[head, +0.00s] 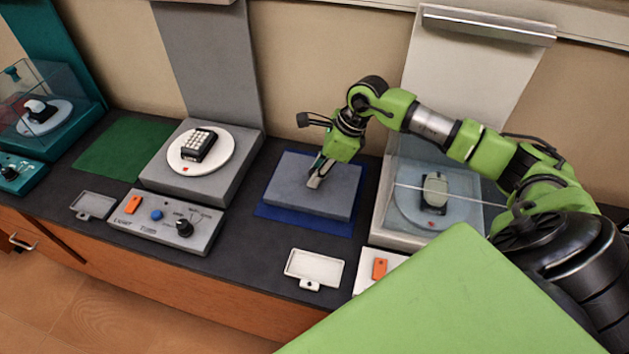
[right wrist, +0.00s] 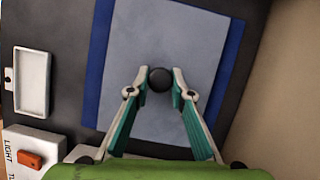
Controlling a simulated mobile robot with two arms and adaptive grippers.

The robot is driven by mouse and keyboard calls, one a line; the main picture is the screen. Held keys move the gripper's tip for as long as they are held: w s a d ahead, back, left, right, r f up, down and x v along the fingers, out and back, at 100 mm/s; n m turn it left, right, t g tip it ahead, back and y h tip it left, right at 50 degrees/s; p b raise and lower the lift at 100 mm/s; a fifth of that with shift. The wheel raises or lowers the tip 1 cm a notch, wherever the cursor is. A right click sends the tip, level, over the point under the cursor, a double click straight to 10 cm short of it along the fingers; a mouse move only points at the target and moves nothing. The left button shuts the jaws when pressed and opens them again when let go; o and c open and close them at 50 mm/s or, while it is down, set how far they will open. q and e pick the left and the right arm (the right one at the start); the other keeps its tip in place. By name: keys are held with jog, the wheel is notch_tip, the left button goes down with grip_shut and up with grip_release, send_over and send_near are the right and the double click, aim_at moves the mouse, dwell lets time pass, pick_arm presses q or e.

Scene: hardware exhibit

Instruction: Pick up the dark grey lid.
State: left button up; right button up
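The grey slab-like lid (head: 318,190) lies flat over a blue mat in the middle of the counter in the head view. In the right wrist view the lid (right wrist: 165,40) fills the middle, with a round black knob (right wrist: 160,79) on it. My right gripper (head: 315,183) points down at the lid's top. In the head view the gripper hides the knob. My left gripper is not in view.
The blue mat (head: 272,211) shows around the lid. A grey station (head: 244,160) with a keypad device stands left, and a clear case (head: 455,165) stands right near my arm. A white tray (head: 313,268) lies in front. The green mat (head: 125,148) is bare.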

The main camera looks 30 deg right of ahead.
jog(key=shift+r, duration=0.1)
grip_shut()
jog(key=shift+r, duration=0.3)
notch_tip(320, 180, up, 14)
jog(key=p, duration=0.1)
jog(key=shift+r+p, duration=0.2)
jog(key=shift+p, duration=0.2)
